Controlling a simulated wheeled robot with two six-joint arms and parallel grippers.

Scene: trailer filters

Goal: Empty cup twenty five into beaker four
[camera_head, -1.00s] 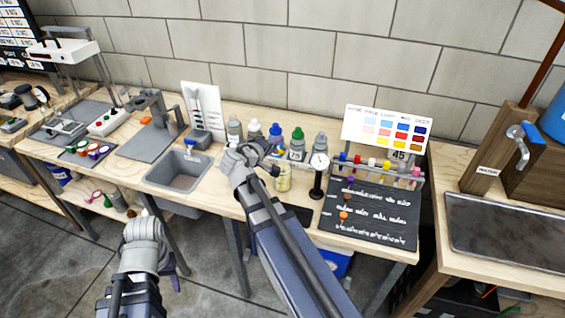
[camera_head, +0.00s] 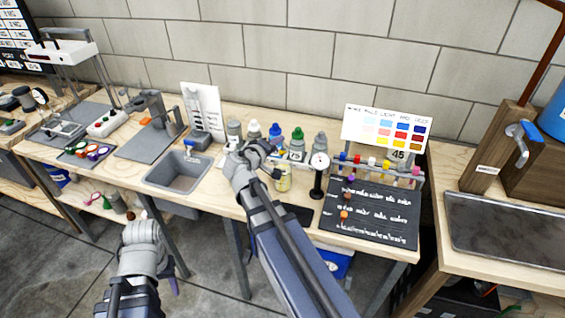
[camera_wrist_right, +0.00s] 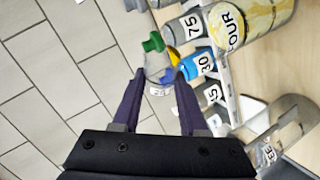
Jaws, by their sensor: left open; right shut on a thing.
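My right gripper (camera_wrist_right: 160,80) is shut on a small translucent grey cup (camera_wrist_right: 157,66), held between its purple fingers in the right wrist view. A white tag on the cup is too small to read. In the head view this gripper (camera_head: 262,150) is above the bench, just behind and left of beaker four (camera_head: 283,180), and mostly hides the cup. Beaker four also shows in the right wrist view (camera_wrist_right: 250,22), labelled FOUR, with yellowish contents, apart from the cup. My left gripper (camera_head: 145,245) is open and low in front of the bench, its fingers mostly hidden.
Several capped bottles (camera_head: 297,143) stand behind the right gripper. A dial gauge (camera_head: 318,175) and a rack of coloured tubes (camera_head: 375,165) are right of beaker four. A sink (camera_head: 178,172) lies to the left. A dark written mat (camera_head: 370,213) covers the right front.

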